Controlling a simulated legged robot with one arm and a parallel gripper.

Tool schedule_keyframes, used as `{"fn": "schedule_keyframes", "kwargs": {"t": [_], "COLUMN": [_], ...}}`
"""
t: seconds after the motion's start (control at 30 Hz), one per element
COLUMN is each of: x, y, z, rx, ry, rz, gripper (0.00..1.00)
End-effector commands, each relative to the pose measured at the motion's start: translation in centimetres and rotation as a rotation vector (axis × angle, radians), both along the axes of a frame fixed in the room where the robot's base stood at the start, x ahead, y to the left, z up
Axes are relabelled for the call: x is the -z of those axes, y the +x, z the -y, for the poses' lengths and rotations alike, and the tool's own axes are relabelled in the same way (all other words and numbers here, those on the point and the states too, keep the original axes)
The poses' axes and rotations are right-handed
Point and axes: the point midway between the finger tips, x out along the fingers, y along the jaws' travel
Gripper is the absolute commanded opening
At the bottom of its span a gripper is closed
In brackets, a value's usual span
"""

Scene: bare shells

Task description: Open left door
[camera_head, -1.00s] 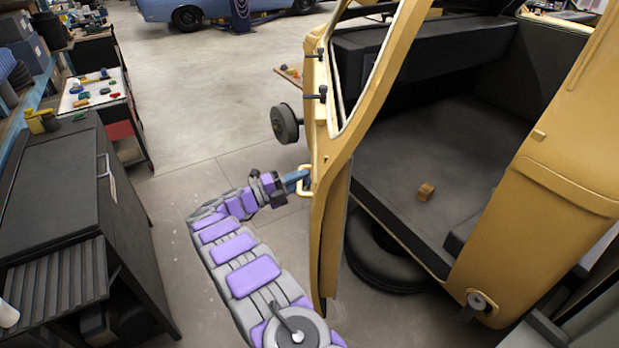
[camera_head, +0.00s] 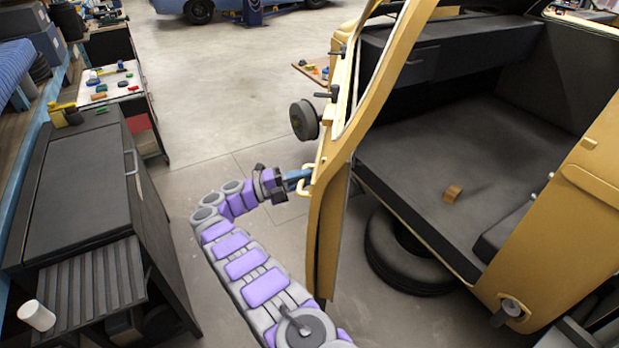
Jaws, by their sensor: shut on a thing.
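The left door (camera_head: 350,140) is a yellow vehicle door, seen nearly edge-on and standing open from the yellow vehicle body (camera_head: 555,230). A pale yellow handle (camera_head: 311,184) sticks out from the door's outer side. My gripper (camera_head: 304,178) reaches the handle from the left and is shut on it. The door partly hides the fingertips' contact with the handle. My purple and grey arm runs up from the bottom of the view to the handle.
A tyre (camera_head: 405,262) lies below the sill. Open concrete floor (camera_head: 230,90) stretches behind the door.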

Motion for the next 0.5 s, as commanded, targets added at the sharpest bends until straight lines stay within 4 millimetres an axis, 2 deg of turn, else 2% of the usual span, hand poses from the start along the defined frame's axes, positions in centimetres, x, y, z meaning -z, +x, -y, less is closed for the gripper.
{"fn": "schedule_keyframes", "kwargs": {"t": [0.03, 0.5], "x": [0.63, 0.56], "y": [-0.02, -0.19], "z": [-0.24, -0.99], "rx": [-0.002, 0.000], "ry": [0.002, 0.002], "rz": [-0.009, -0.010], "gripper": [0.00, 0.00]}}
